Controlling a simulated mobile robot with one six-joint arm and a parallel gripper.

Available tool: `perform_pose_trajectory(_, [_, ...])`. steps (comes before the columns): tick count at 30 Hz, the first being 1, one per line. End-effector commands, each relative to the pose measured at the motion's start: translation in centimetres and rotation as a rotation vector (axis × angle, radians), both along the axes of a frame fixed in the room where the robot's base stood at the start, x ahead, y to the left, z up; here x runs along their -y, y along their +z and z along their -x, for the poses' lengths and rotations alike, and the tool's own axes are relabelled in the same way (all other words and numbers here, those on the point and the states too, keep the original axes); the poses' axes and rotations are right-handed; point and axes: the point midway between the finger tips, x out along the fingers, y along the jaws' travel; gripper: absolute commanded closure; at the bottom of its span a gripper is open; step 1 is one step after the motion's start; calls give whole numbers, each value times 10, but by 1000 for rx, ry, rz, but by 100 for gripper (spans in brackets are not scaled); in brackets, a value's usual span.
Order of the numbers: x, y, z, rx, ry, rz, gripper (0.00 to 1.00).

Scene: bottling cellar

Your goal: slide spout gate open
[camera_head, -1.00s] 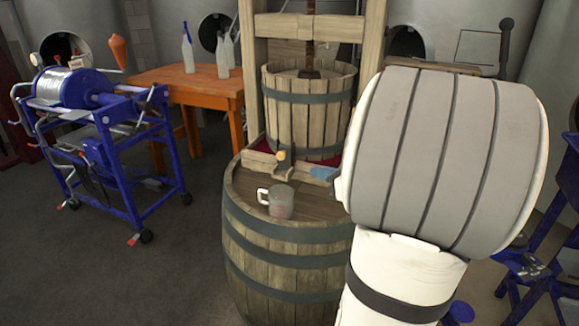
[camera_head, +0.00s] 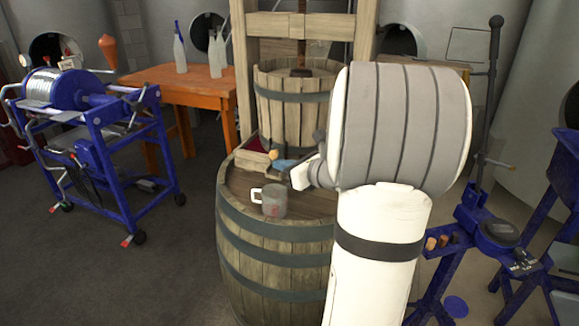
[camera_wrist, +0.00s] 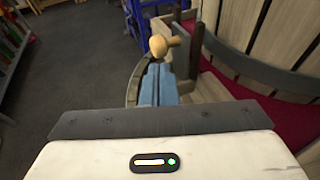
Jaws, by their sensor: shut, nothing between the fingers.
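The spout gate's round wooden knob (camera_head: 273,154) shows at the wooden spout (camera_head: 252,165) in front of the press basket. In the wrist view the knob (camera_wrist: 158,46) stands just beyond my fingertips, with a short peg running right towards a dark upright piece. My gripper (camera_head: 281,164) has its blue fingers together and empty, close to the knob. In the wrist view the fingers (camera_wrist: 158,82) point at it; I cannot tell whether they touch it. The gate plate is largely hidden by the gripper and the spout wall.
A grey mug (camera_head: 273,203) stands on the barrel top (camera_head: 238,187) below the spout. The slatted press basket (camera_head: 290,115) rises behind. A blue machine stand (camera_head: 105,160) and an orange table (camera_head: 160,78) with bottles are left. A blue stand (camera_head: 480,230) is right.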

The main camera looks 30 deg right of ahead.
Motion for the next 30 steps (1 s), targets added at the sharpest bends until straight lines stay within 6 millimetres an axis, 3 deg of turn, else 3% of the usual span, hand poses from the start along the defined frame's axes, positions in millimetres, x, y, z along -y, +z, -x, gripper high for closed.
perform_pose_trajectory(7, [0,3,0,0,0,1,100])
perform_pose_trajectory(15, [1,38,0,1,-1,1,100])
perform_pose_trajectory(30, [3,42,7,2,0,0,100])
